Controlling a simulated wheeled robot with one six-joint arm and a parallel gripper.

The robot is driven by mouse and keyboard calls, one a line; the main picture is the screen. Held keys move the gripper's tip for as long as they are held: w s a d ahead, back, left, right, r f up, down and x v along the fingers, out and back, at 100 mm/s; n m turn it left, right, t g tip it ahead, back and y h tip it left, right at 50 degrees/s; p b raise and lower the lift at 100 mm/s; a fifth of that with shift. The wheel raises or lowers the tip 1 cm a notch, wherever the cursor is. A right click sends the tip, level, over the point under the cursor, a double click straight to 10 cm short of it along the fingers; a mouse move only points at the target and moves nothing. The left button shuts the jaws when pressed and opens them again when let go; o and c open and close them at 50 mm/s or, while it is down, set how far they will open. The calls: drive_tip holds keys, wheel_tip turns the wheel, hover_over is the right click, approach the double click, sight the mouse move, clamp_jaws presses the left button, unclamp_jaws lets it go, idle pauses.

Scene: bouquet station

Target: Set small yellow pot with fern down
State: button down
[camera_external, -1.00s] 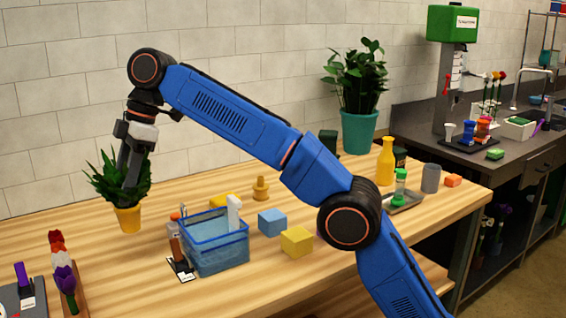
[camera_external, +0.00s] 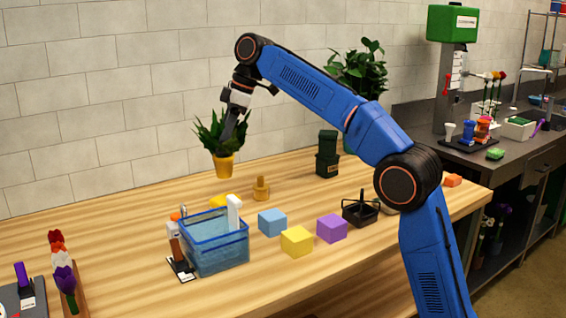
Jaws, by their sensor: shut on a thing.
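The small yellow pot (camera_external: 223,167) with a green fern (camera_external: 211,136) hangs from my gripper (camera_external: 229,125) in the external view. My gripper points down and is shut on the fern's foliage or the pot's upper part; the leaves hide the exact contact. The pot appears upright and seems to be above the wooden table, toward its back edge by the tiled wall. Its exact height over the table is hard to tell.
Below the pot are a yellow item (camera_external: 222,201), a tan peg-like piece (camera_external: 261,189) and a blue basket (camera_external: 214,250). Blue (camera_external: 272,222), yellow (camera_external: 296,241) and purple (camera_external: 332,229) cubes stand right of the basket. A dark green container (camera_external: 327,155) stands farther back. The table's left back is clear.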

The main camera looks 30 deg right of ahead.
drive_tip(key=d+m+t, duration=0.1)
drive_tip(key=d+m, duration=0.3)
drive_tip(key=d, duration=2)
wheel_tip(320, 180, down, 11)
drive_tip(key=h, duration=0.1)
drive_tip(key=shift+s+r, duration=0.2)
drive_tip(key=shift+s, duration=0.15)
drive_tip(key=shift+d+f, duration=0.1)
drive_tip(key=shift+f, duration=0.05)
drive_tip(key=c, duration=1)
unclamp_jaws()
drive_tip(key=v, duration=1.2)
drive_tip(key=shift+s, duration=0.15)
